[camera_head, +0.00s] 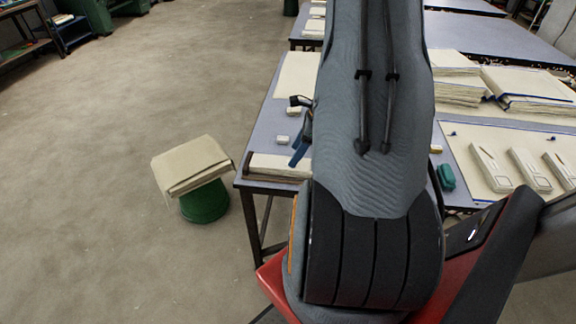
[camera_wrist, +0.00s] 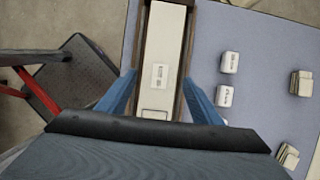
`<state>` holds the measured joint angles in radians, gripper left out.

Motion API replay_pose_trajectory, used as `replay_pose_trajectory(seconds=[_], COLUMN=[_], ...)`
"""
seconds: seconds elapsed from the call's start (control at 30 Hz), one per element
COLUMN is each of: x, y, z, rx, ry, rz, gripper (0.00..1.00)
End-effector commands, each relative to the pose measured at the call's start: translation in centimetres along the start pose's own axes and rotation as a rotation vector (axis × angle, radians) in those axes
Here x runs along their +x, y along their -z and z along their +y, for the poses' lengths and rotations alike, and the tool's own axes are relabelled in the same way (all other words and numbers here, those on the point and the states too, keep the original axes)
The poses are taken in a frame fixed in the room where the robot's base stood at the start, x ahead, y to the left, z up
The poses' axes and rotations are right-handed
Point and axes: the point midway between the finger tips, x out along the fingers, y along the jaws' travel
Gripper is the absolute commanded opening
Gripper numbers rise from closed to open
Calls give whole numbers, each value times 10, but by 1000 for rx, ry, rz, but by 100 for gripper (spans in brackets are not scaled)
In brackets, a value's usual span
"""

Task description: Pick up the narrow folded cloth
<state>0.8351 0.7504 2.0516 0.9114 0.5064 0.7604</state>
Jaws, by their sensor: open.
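A long, narrow cream piece (camera_wrist: 161,45) with a small printed label lies between dark brown rails (camera_wrist: 187,50) in the wrist view. It looks like the narrow folded cloth, though its folds do not show clearly. My gripper (camera_wrist: 160,82) is open, with one blue finger on each side of the near part of this piece. Whether the fingers touch it or the rails, I cannot tell. In the head view, a cream piece with a brown edge (camera_head: 280,165) lies at the table's near left corner. A blue finger (camera_head: 300,150) shows just above it; my arm hides the rest.
The blue-grey table (camera_head: 258,143) carries several small white blocks (camera_wrist: 229,62) and beige stacks (camera_wrist: 301,83). Large cream stacks (camera_head: 452,62) and a green object (camera_head: 445,177) are to the right. A cream slab (camera_head: 190,163) rests on a green stool (camera_head: 205,204). Floor at left is clear.

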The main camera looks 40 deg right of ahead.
Motion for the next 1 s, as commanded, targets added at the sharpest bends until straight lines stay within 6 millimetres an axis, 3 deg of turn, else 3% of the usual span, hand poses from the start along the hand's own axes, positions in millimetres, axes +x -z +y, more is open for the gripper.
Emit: replay_pose_trajectory(seconds=[0.43, 0.77, 0.93, 1.0], x=[48, 52, 52, 52], y=[-1, -1, -1, -1], z=[1, 0, 0, 0], rx=[-2, -4, -4, -4], ry=[-2, 0, 0, 0], rz=[1, 1, 1, 1], gripper=[59, 59, 31, 29])
